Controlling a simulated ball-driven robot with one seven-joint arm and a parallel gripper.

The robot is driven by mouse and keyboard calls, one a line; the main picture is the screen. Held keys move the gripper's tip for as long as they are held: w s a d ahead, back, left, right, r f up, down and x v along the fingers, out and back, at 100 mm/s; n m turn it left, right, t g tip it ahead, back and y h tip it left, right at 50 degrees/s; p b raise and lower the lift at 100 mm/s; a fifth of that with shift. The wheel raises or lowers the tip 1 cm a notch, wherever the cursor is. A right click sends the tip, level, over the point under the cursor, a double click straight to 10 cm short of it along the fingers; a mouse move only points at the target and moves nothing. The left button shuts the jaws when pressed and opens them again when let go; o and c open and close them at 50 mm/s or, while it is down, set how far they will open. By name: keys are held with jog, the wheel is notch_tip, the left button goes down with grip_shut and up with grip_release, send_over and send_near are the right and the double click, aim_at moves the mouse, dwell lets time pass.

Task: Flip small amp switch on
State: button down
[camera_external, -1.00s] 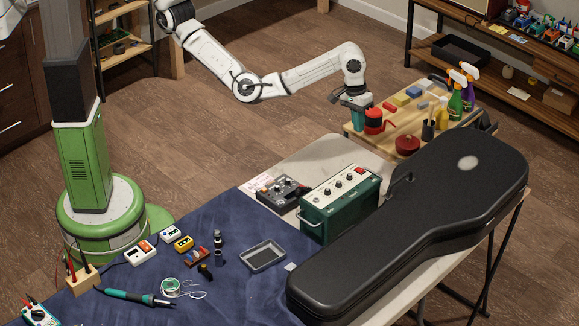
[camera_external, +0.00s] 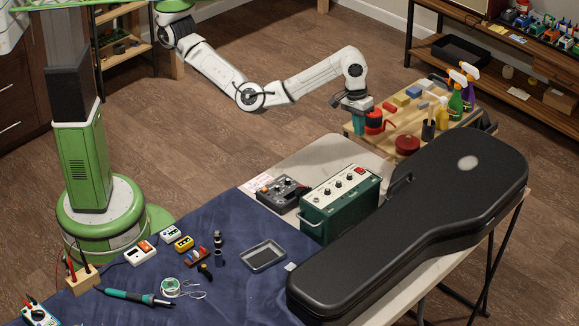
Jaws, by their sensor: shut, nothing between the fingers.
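The small amp (camera_external: 340,203) is a dark green box with a light control panel of knobs on top and a carry handle at its left end. It stands on the table left of the guitar case. My gripper (camera_external: 358,126) points down beyond the amp, near the left edge of the wooden side table, apart from the amp. It is shut and empty. A teal thing shows at its tip, and I cannot tell whether they touch.
A black guitar case (camera_external: 430,215) fills the right of the table. A black pedal-like box (camera_external: 284,192) lies left of the amp. A wooden side table (camera_external: 372,147) behind holds a red tape-like item (camera_external: 374,122), spray bottles (camera_external: 456,100) and a red tin (camera_external: 408,145). A grey tray (camera_external: 263,256) lies on the blue cloth.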

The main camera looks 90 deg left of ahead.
aim_at(362, 170)
jog(key=f, duration=0.4)
jog(key=w+d+f, duration=0.1)
jog(key=f, duration=0.7)
jog(key=shift+w+d+f, duration=0.15)
jog(key=shift+w+f, duration=0.05)
jog(key=shift+f, duration=0.1)
jog(key=shift+f+p, duration=0.1)
jog(key=shift+p, duration=0.2)
